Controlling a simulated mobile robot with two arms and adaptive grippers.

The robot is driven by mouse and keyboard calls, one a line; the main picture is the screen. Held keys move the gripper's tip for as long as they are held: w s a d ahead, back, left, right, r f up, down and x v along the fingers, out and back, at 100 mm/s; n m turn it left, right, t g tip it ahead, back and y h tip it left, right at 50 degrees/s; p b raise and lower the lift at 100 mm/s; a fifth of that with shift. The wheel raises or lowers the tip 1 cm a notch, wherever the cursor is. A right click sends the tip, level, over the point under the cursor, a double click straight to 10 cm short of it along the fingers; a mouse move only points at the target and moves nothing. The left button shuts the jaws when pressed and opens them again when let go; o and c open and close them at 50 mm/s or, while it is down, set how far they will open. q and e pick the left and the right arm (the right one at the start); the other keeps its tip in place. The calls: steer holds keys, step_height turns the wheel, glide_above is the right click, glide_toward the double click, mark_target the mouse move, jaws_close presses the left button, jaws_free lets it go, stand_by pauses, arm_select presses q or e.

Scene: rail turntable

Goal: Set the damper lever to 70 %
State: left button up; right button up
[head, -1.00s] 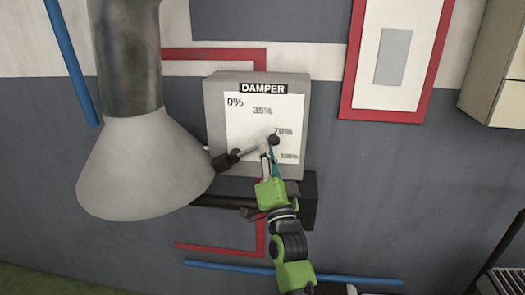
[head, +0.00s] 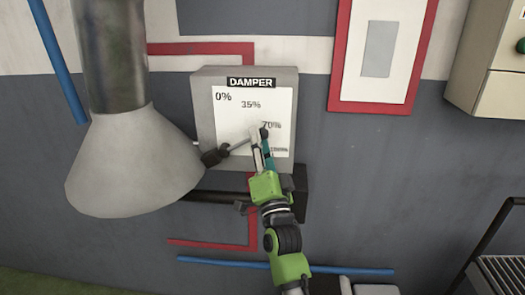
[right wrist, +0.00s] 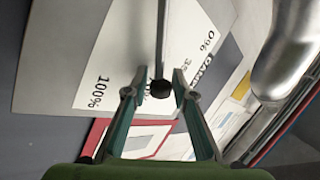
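The grey damper box (head: 205,125) is on the wall, with a white scale marked 0%, 35%, 70% and 100%. Its lever (head: 238,145) runs from a dark pivot at the lower left of the scale up to a black knob (head: 264,132) just beside and below the 70% label (head: 271,125). My right gripper (head: 259,138) is at the knob end. In the right wrist view, the knob (right wrist: 160,89) lies between the two parted fingers (right wrist: 153,86), with visible gaps beside it. The right finger is the closer one. My left gripper is out of view.
A large grey duct hood (head: 135,165) hangs left of the box. A dark bar (head: 215,196) and red and blue pipes run below it. A red-framed panel (head: 378,105) and a cream cabinet (head: 488,70) are at the right.

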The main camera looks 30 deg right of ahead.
steer(key=v, duration=1.2)
steer(key=shift+d+r, duration=0.15)
steer(key=shift+r, duration=0.05)
steer(key=shift+f, duration=0.1)
